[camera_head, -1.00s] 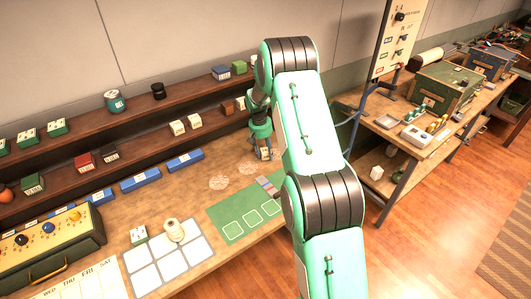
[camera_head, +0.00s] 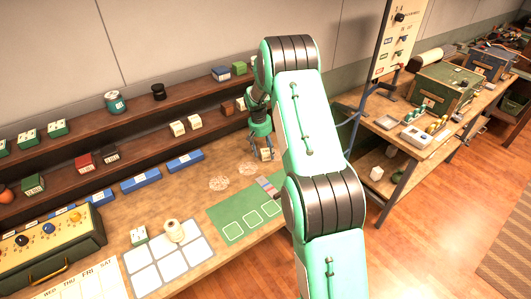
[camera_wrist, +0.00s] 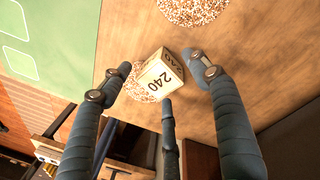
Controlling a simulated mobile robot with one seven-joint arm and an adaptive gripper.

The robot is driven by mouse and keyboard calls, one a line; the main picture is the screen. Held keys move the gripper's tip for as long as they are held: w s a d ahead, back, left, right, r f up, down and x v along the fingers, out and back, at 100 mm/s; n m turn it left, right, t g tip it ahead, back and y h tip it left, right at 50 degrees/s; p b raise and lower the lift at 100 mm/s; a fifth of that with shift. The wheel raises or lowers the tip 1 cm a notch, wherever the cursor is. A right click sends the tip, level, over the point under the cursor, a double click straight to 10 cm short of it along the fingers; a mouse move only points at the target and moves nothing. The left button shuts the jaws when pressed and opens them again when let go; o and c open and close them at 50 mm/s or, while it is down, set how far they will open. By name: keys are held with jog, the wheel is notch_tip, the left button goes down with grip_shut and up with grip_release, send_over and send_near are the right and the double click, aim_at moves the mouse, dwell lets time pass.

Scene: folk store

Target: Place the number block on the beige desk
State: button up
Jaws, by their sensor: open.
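In the head view my gripper (camera_head: 261,143) is just above the block, partly hidden by my arm.
A green mat (camera_head: 222,220) with outlined squares lies left of my arm. Shelves (camera_head: 140,145) with several small blocks and blue holders run along the wall. A second workbench (camera_head: 450,150) is at right.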

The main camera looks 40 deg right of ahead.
aim_at(262, 151)
notch_tip(262, 151, up, 10)
jog(key=a+p, duration=0.1)
jog(key=shift+w+a+r, duration=0.2)
jog(key=shift+w+r, duration=0.05)
jog(key=shift+w, duration=0.05)
jog(key=shift+r, duration=0.1)
dwell(0.5)
jog(key=s+a+r+n+t, duration=0.1)
jog(key=s+a+r, duration=0.55)
jog(key=r, duration=0.25)
jog(key=s+a+r+t, duration=0.1)
jog(key=s+a+r, duration=0.4)
jog(key=a+r, duration=0.3)
jog(key=s+a+r+n+t, duration=0.1)
jog(key=s+a+r, duration=0.45)
jog(key=r, duration=0.45)
jog(key=s+a+n+t, duration=0.1)
jog(key=s+a, duration=0.3)
jog(key=s, duration=0.5)
jog(key=s+a+r+n+t+y, duration=0.1)
jog(key=s+a, duration=0.4)
jog(key=s, duration=0.4)
jog(key=s+a+r+t, duration=0.1)
jog(key=s+a, duration=0.4)
jog(key=s, duration=0.4)
jog(key=shift+s+a+n, duration=0.2)
jog(key=shift+s+n, duration=0.05)
jog(key=shift+n, duration=0.15)
